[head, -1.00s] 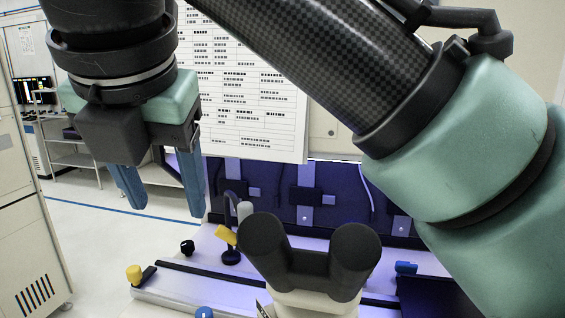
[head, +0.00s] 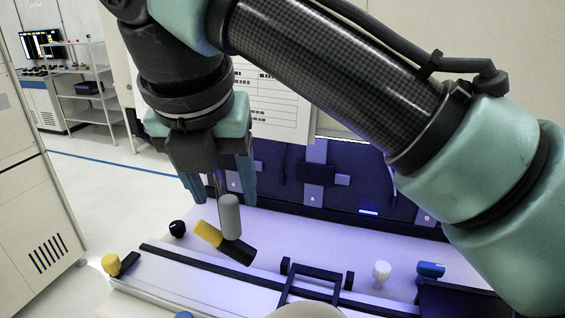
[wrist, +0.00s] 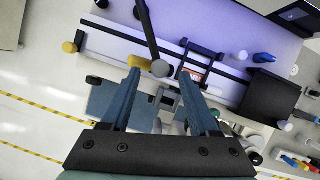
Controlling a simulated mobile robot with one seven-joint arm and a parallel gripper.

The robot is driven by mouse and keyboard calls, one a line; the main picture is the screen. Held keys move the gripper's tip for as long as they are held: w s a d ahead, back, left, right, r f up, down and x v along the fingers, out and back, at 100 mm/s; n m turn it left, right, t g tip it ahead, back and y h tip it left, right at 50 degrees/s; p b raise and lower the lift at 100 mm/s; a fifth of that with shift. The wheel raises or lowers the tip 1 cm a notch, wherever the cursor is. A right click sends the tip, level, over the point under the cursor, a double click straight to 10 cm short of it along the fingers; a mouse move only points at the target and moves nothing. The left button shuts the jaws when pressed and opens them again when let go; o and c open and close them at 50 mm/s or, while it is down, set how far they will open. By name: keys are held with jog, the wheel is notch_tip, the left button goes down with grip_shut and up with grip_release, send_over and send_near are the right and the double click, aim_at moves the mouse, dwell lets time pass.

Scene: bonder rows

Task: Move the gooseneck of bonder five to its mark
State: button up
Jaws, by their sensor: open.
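The gooseneck appears to be the slim dark stem with a grey cylinder (head: 230,217) at its end, standing over the pale bench. A yellow piece (head: 207,233) and a black piece (head: 237,251) show beside its lower end. My gripper (head: 221,201) is open, pointing down, with its blue fingers just above and behind the grey cylinder in the head view. In the wrist view, a dark rod (wrist: 147,32) ends in a grey tip (wrist: 160,68) that lies between the open fingers (wrist: 160,74), beside a yellow piece (wrist: 139,63). No contact shows. I cannot make out the mark.
A black frame (head: 318,271) stands on the bench right of the gooseneck. A black knob (head: 177,228), a yellow knob (head: 111,263), a white knob (head: 382,271) and a blue knob (head: 431,269) stand around it. A dark blue panel (head: 275,180) rises behind.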

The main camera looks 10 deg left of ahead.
aim_at(227, 200)
jog(key=shift+x, duration=2.15)
jog(key=shift+c, duration=0.3)
grip_shut()
jog(key=shift+r, duration=0.1)
